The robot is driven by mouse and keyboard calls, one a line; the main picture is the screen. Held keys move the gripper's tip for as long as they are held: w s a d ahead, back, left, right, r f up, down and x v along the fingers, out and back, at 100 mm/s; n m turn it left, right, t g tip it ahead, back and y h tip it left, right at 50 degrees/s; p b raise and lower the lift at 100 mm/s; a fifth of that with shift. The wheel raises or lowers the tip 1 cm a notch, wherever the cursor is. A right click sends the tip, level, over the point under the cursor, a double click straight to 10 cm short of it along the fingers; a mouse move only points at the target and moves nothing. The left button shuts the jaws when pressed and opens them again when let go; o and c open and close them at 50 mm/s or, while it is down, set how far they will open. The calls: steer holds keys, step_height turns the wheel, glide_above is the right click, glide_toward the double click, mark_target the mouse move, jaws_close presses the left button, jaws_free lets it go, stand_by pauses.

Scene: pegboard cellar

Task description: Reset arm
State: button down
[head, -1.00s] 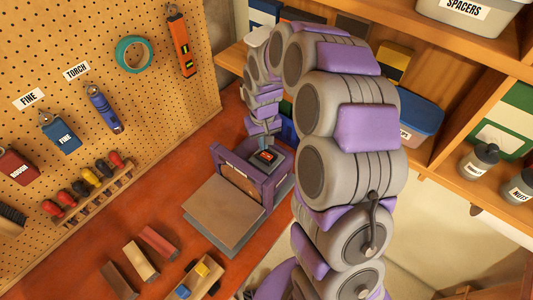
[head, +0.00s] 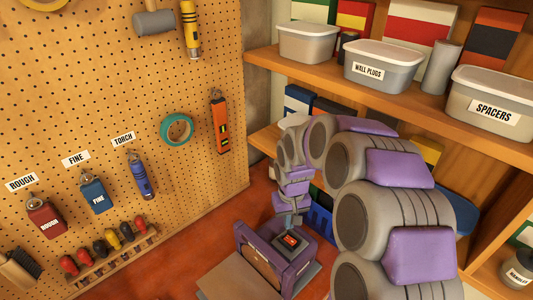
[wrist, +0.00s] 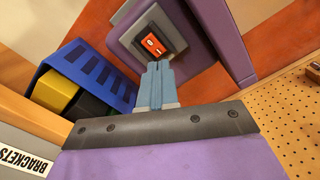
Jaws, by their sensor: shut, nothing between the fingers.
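My gripper (head: 289,221) is shut and empty, pointing down just above the switch box on top of a purple bench machine (head: 262,266). In the wrist view the two blue-grey fingers (wrist: 157,68) lie side by side, with their tips close to the red rocker switch (wrist: 152,43). The switch also shows in the head view (head: 290,241). I cannot tell whether the tips touch it. My grey and purple arm arches down from the right and hides part of the shelves.
A pegboard (head: 100,120) with hanging tools stands at left, with a screwdriver rack (head: 112,255) below. Shelves at right hold a wall plugs tub (head: 383,70) and a spacers tub (head: 495,105). A blue bin (wrist: 88,80) is beside the machine. The red bench (head: 190,245) has free room left of it.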

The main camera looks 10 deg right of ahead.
steer(key=s+f+m+g+b, duration=0.1)
steer(key=s+b, duration=1)
steer(key=s, duration=2.2)
steer(key=shift+f+g, duration=0.3)
steer(key=shift+f, duration=0.1)
steer(key=shift+r, duration=0.1)
